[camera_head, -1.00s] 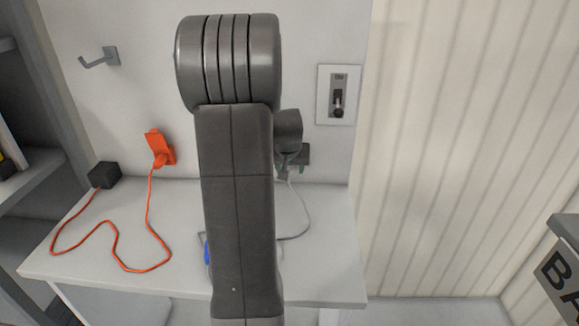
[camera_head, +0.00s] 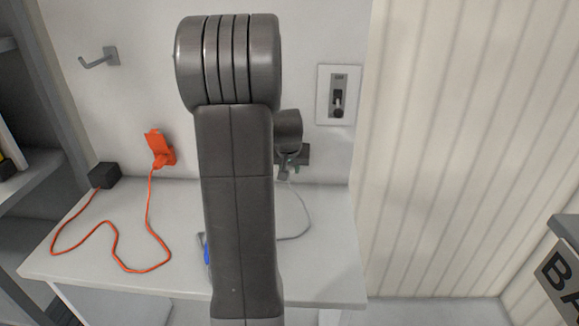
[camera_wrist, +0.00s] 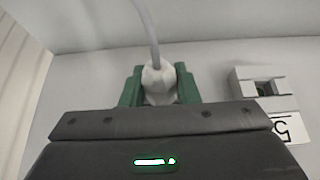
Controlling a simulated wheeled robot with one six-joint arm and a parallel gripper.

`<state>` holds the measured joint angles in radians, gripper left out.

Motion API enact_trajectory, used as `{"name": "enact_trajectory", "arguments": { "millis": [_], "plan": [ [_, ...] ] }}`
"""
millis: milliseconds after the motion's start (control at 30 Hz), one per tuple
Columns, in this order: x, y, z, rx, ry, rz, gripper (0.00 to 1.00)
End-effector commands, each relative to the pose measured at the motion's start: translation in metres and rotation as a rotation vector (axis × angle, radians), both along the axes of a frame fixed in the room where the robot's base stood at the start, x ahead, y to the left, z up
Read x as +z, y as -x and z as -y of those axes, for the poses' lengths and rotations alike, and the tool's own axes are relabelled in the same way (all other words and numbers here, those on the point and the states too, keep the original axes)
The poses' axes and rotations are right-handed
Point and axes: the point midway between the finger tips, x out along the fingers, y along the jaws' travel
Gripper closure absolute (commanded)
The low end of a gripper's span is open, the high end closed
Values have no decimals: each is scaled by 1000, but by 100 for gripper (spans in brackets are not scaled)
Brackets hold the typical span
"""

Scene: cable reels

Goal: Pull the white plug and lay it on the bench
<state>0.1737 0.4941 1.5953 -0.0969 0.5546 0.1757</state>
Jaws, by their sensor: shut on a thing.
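The white plug (camera_wrist: 158,80) shows in the wrist view between the two green fingers of my gripper (camera_wrist: 159,88), which is shut on it. A pale cable (camera_wrist: 148,25) runs up from the plug in that view. In the head view my gripper (camera_head: 291,162) is at the wall above the bench (camera_head: 330,270), partly behind my arm, and the cable (camera_head: 307,215) hangs down to the bench top. The plug is too hidden there to make out. I cannot tell whether its front is still in a socket.
An orange plug (camera_head: 160,149) sits on the wall at left, its orange cord (camera_head: 118,250) leading to a black block (camera_head: 104,175). A blue item (camera_head: 206,250) shows beside my arm. A switch plate (camera_head: 338,95) is on the wall. The bench's right part is mostly clear.

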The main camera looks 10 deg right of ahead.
Motion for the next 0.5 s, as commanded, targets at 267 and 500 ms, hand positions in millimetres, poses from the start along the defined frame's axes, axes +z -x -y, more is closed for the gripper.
{"name": "enact_trajectory", "arguments": {
  "millis": [267,500],
  "plan": [
    [0,6,-2,0,0,-1,100],
    [-1,10,-3,0,-1,-2,100]
  ]
}}
